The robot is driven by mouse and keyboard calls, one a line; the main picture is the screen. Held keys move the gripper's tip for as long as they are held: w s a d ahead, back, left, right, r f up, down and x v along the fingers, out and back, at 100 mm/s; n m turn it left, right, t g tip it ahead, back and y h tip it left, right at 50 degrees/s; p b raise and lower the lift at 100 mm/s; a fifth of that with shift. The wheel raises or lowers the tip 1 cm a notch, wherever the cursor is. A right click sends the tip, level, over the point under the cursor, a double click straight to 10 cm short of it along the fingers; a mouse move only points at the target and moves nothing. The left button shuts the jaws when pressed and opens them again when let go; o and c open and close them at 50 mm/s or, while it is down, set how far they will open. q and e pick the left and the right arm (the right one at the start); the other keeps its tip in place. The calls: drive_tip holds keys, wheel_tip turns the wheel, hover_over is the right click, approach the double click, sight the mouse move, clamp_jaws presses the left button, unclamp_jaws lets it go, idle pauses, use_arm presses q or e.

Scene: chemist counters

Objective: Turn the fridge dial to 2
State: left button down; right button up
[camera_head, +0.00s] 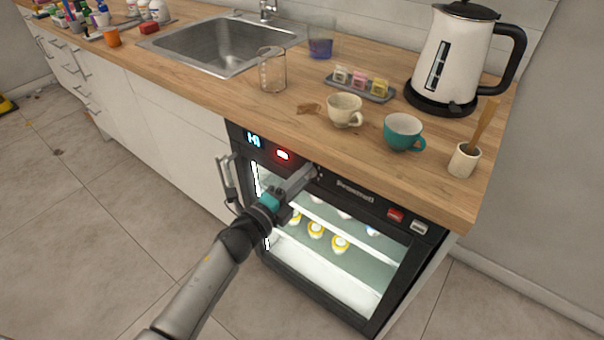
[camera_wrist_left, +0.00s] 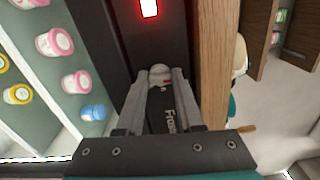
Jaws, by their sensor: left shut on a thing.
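The small fridge (camera_head: 385,307) stands under the counter, with a black control panel along its top and a lit glass front. The fridge dial (camera_wrist_left: 160,74) is a round, pale knob on that panel, seen in the left wrist view between my fingertips. My left gripper (camera_head: 314,172) reaches the panel from the front and is shut on the dial; it also shows in the left wrist view (camera_wrist_left: 162,80). In the head view the gripper hides most of the dial. I cannot read its setting. My right gripper is in neither view.
The panel has a blue display (camera_head: 254,139), a glowing red light (camera_head: 283,155) and a red button (camera_head: 395,215). The wooden counter edge (camera_head: 380,173) lies just above. A white cup (camera_head: 344,109), teal cup (camera_head: 402,131) and kettle (camera_head: 455,60) stand on it.

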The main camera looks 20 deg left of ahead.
use_arm(q)
drive_tip(key=shift+n, duration=0.6)
drive_tip(key=c, duration=0.5)
unclamp_jaws()
drive_tip(key=shift+c, duration=0.2)
